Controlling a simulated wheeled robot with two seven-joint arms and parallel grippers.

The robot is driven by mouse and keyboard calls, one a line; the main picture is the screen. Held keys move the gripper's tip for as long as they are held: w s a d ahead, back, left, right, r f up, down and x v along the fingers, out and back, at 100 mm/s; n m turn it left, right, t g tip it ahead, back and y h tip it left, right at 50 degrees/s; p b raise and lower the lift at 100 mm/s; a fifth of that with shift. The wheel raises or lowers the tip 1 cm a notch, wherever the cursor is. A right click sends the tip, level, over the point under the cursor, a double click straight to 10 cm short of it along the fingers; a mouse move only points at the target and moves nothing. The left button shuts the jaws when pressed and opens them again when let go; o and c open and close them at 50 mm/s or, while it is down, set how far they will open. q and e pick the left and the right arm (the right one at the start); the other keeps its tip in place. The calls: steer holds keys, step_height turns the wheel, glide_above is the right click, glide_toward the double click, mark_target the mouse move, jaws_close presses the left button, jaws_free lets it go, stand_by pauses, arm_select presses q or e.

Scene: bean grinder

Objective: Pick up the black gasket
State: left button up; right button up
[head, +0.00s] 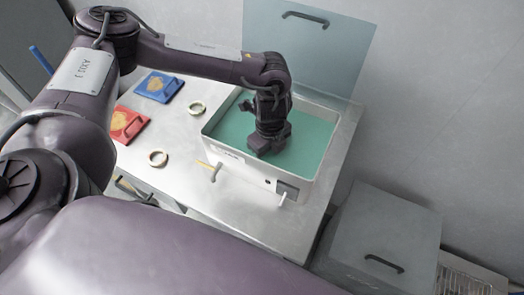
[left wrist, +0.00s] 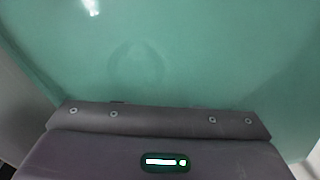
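No black gasket shows clearly in either view. My left gripper (head: 268,143) points down into an open pale box (head: 310,188) filled with green liquid (head: 232,128). Its lower end is at the liquid, and its fingertips cannot be made out. In the left wrist view the green liquid (left wrist: 200,50) fills most of the picture, with a faint darker ring-like mark (left wrist: 136,62) in it. I cannot tell whether this mark is a submerged ring or a ripple. The gripper body hides part of the liquid. My right gripper is not in view.
The box's lid (head: 308,45) stands open behind it. Two pale rings, one nearer (head: 158,158) and one farther (head: 196,108), lie on the metal table (head: 185,183). Blue (head: 159,86) and red (head: 128,124) plates lie at left. A grey lidded bin (head: 385,235) stands right.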

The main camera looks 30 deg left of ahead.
arm_select(q)
steer(key=shift+f, duration=0.2)
jaws_close()
steer(key=shift+r, duration=0.15)
